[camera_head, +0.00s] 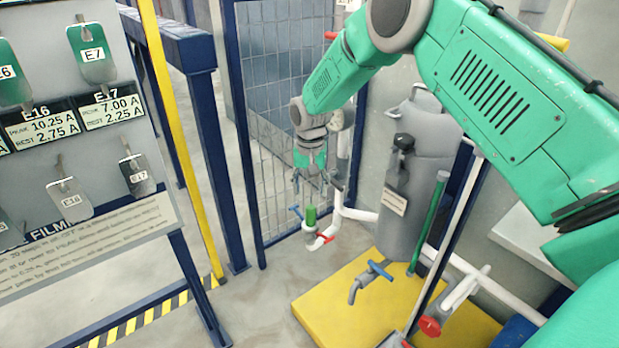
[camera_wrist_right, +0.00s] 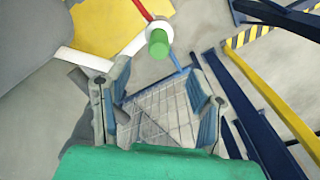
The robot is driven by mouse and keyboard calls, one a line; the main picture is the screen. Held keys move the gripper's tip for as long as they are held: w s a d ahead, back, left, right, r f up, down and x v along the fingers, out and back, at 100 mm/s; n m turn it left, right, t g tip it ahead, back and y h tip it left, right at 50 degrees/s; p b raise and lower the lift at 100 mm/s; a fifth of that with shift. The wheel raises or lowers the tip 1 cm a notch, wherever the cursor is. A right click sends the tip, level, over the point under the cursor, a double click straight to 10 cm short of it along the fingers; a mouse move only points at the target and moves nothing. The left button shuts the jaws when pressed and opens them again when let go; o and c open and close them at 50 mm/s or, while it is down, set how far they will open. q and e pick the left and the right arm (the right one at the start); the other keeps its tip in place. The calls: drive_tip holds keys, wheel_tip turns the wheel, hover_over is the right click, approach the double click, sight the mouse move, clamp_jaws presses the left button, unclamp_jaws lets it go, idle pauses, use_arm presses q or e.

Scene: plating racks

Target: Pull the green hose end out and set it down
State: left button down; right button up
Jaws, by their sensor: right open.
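The green hose end (camera_head: 310,216) is a short green cylinder standing upright in a white pipe fitting (camera_head: 318,242), which has a blue handle and a red handle beside it. In the right wrist view the green hose end (camera_wrist_right: 158,43) shows beyond the fingertips. My right gripper (camera_head: 309,178) hangs above the hose end with its fingers pointing down, apart from it. In its wrist view my right gripper (camera_wrist_right: 158,82) is open, with nothing between the fingers. My left gripper is not in view.
A yellow platform (camera_head: 345,312) holds a grey tank (camera_head: 420,145) and a blue-handled tap (camera_head: 366,281). A green tube (camera_head: 429,222) stands right of the tank. A blue mesh fence (camera_head: 270,100) is behind my gripper. A labelled panel (camera_head: 85,215) is at left.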

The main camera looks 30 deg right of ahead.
sight(311, 207)
wheel_tip(311, 207, down, 6)
drive_tip(key=shift+d+f+b, duration=0.1)
drive_tip(key=shift+d+b, duration=0.05)
drive_tip(key=shift+b, duration=0.65)
drive_tip(key=shift+f, duration=0.55)
clamp_jaws()
drive_tip(key=shift+r+n+p, duration=0.3)
drive_tip(key=shift+n+p, duration=0.25)
drive_tip(key=shift+n, duration=0.75)
drive_tip(key=shift+n, duration=0.4)
